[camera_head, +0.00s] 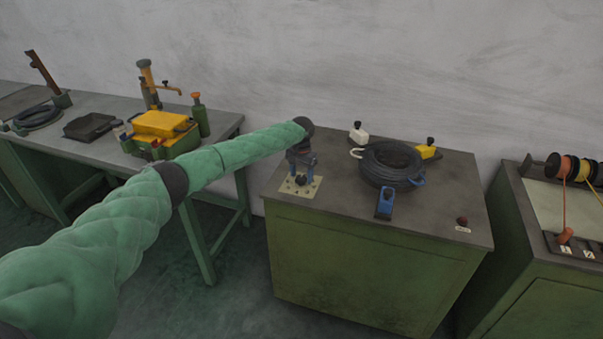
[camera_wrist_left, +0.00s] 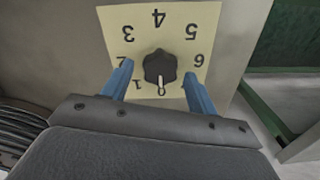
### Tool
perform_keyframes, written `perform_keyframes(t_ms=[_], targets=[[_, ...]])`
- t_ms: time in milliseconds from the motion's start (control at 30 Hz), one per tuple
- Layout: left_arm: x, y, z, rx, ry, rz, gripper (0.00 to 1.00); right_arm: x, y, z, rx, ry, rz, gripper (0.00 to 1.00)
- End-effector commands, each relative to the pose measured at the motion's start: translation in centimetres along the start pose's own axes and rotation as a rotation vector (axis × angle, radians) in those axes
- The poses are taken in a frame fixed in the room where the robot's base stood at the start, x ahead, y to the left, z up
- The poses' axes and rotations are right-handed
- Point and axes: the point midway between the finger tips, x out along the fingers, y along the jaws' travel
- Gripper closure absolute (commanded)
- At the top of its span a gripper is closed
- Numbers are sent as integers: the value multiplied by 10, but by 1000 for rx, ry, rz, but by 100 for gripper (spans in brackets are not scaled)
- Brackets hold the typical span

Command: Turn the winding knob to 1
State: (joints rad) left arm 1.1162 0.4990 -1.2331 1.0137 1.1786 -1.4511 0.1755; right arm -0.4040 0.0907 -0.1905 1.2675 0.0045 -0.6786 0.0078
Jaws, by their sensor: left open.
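In the head view the knob (camera_head: 300,180) and plate (camera_head: 310,190) are at the left end of the green bench. My left gripper (camera_head: 301,177) is above the plate, pointing down. Its blue fingers are open, one on each side of the knob, with gaps between them and the knob. My right gripper is not in view.
A yellow-topped box (camera_head: 160,123) stands on the left table. Spools (camera_head: 570,167) stand at far right.

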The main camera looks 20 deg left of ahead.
Motion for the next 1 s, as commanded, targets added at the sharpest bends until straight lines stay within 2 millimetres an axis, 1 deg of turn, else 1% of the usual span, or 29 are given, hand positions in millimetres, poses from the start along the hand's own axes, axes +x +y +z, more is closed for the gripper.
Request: perform_keyframes(t_ms=[300, 333, 400, 467, 500, 533, 567, 833, 1000], targets=[[3, 0, 0, 1, 0, 0, 41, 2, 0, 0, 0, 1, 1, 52], [3, 0, 0, 1, 0, 0, 43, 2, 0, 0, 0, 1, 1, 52], [3, 0, 0, 1, 0, 0, 57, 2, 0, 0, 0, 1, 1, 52], [3, 0, 0, 1, 0, 0, 69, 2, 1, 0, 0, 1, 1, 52], [3, 0, 0, 1, 0, 0, 77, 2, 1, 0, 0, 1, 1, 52], [3, 0, 0, 1, 0, 0, 82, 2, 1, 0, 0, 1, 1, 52], [3, 0, 0, 1, 0, 0, 86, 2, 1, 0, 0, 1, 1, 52], [3, 0, 0, 26, 1, 0, 86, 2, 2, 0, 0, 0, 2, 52], [4, 1, 0, 100, 1, 2, 86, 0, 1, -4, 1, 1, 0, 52]])
